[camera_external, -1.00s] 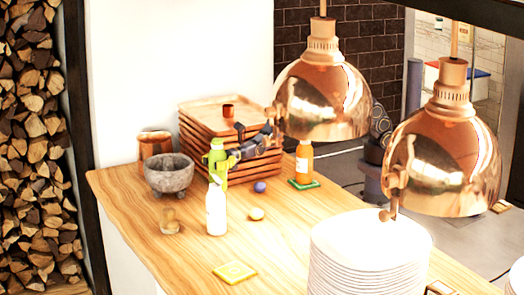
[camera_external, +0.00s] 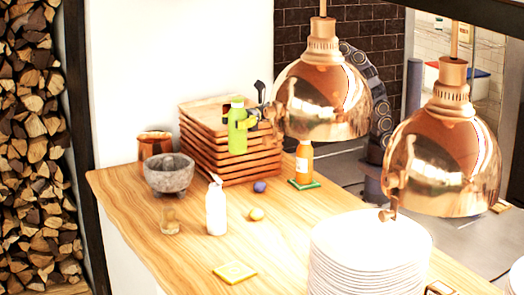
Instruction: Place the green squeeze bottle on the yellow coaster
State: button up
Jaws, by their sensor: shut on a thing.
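The green squeeze bottle (camera_external: 237,132) is upright and raised in front of the stack of wooden trays. My gripper (camera_external: 246,122) is shut on its upper part from the right side. Most of my arm behind the gripper is hidden by the left copper lamp. The yellow coaster (camera_external: 235,272) lies flat and empty near the front edge of the wooden counter, well below the bottle in the picture.
A white bottle (camera_external: 216,208) stands between the raised bottle and the coaster in the picture. A stone mortar (camera_external: 169,175), a small glass (camera_external: 170,222), an orange bottle (camera_external: 304,160) on a green coaster (camera_external: 304,184) and stacked plates (camera_external: 362,240) share the counter. Copper lamps (camera_external: 322,100) hang at right.

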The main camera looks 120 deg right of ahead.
aim_at(235, 114)
jog(key=shift+s+a+r, duration=0.25)
jog(key=shift+s+r, duration=0.05)
jog(key=shift+r, duration=0.25)
jog(key=shift+s+a+r, duration=0.2)
jog(key=shift+s+r, duration=0.1)
jog(key=shift+r, duration=0.6)
jog(key=w+d+f+m+h, duration=0.1)
jog(key=w+d+f+h, duration=0.15)
jog(key=w, duration=1.15)
jog(key=w+a+f+y, duration=0.2)
jog(key=w+a+f, duration=0.1)
jog(key=w+a, duration=0.15)
jog(key=a+f+n+g+y, duration=0.1)
jog(key=a+f+n+y, duration=0.2)
jog(key=a, duration=1.1)
jog(key=a+f+n+g+y, duration=0.2)
jog(key=a+f+y, duration=0.1)
jog(key=a, duration=1)
jog(key=shift+s+a+f, duration=0.15)
jog(key=shift+f, duration=2.5)
jog(key=shift+s+a+f, duration=0.1)
jog(key=shift+a+f, duration=0.05)
jog(key=shift+f, duration=2.5)
